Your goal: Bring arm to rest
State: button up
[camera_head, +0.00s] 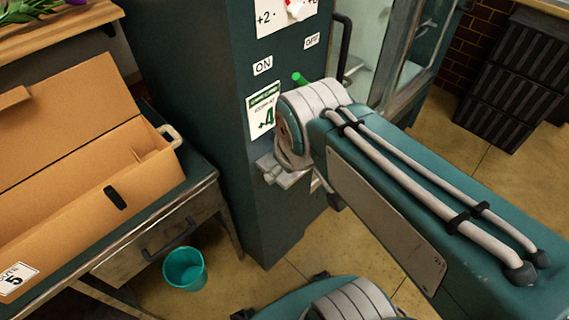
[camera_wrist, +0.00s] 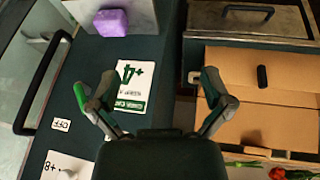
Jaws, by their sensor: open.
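In the wrist view my gripper (camera_wrist: 157,88) is open, with its two dark fingers spread wide and nothing between them. It faces the dark green cabinet (camera_head: 190,100), whose front also shows in the wrist view, with a white and green +4 sign (camera_wrist: 130,87) behind the finger gap. A green lever (camera_wrist: 80,95) appears close beside the left finger; I cannot tell whether they touch. In the head view my arm reaches from the lower right to the cabinet front. The green lever (camera_head: 300,78) shows just above its elbow-like joint. The fingers are not clearly seen there.
A cardboard box (camera_head: 90,180) stands open on the workbench (camera_head: 150,222) at left. A teal bucket (camera_head: 185,269) is on the floor. A glass-doored unit (camera_head: 385,45) and dark crates (camera_head: 515,85) are at right. A purple block (camera_wrist: 112,22) shows in the wrist view.

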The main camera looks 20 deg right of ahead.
jog(key=s+m, duration=0.1)
jog(key=s+a+m, duration=0.1)
jog(key=m, duration=0.1)
jog(key=shift+s+a+t+y, duration=0.1)
jog(key=shift+s+t+y, duration=0.15)
jog(key=shift+t+y, duration=0.05)
